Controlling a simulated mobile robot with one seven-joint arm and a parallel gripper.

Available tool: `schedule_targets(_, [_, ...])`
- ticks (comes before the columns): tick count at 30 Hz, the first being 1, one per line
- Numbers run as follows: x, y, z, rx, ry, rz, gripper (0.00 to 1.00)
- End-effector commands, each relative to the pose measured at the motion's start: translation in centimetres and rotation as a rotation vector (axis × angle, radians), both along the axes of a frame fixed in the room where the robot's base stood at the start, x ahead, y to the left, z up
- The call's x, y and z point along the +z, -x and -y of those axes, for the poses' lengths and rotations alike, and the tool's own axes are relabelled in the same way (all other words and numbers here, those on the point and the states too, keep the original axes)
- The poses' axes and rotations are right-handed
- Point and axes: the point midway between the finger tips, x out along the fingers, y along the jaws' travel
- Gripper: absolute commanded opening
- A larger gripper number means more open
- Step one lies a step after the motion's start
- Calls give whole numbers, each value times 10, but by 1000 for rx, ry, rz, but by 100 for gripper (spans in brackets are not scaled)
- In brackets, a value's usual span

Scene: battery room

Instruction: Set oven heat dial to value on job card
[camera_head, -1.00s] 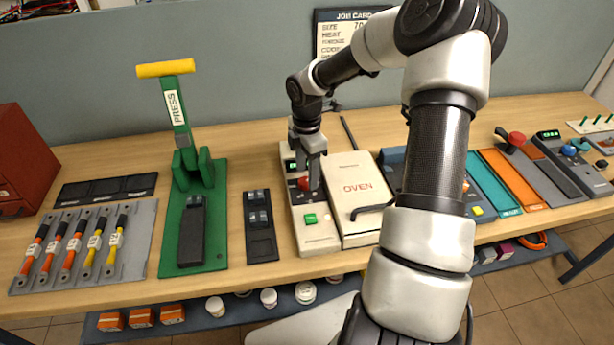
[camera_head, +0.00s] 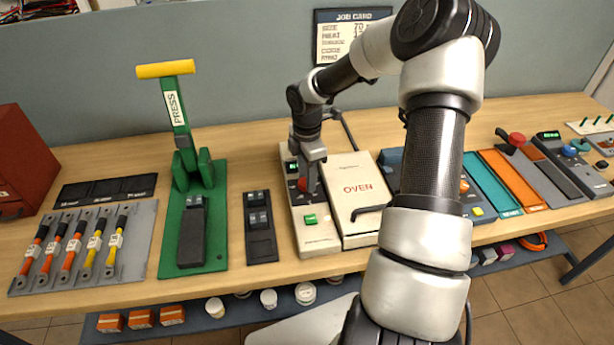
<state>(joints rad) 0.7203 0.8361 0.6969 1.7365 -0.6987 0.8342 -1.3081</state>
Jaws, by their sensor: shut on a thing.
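The oven (camera_head: 357,187) is a cream box with a red OVEN label and a dark handle, in the middle of the bench. Its control panel (camera_head: 318,236) lies along its left side, with a small green display (camera_head: 292,167), a red dial (camera_head: 303,184) and a green button (camera_head: 311,219). My gripper (camera_head: 307,184) points down over the panel and is shut on the red dial, partly hiding it and the display. The display digits are too small to read. The job card (camera_head: 328,42) hangs on the wall behind; my arm covers its right part and its values are not clearly legible.
A green press (camera_head: 217,225) with a yellow handle stands left, beside a grey rack of orange and yellow cells (camera_head: 143,245). A dark two-slot block (camera_head: 261,240) lies between press and oven panel. Teal and orange trays (camera_head: 511,176) and more panels fill the right side.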

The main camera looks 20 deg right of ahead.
Motion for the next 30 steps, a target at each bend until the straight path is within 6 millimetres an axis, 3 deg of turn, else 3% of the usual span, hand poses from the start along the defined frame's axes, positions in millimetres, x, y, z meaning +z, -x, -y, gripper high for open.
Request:
schedule_targets(11, [1,0,0,-214,3,1,9])
schedule_targets(30, [0,2,-2,-820,1,3,9])
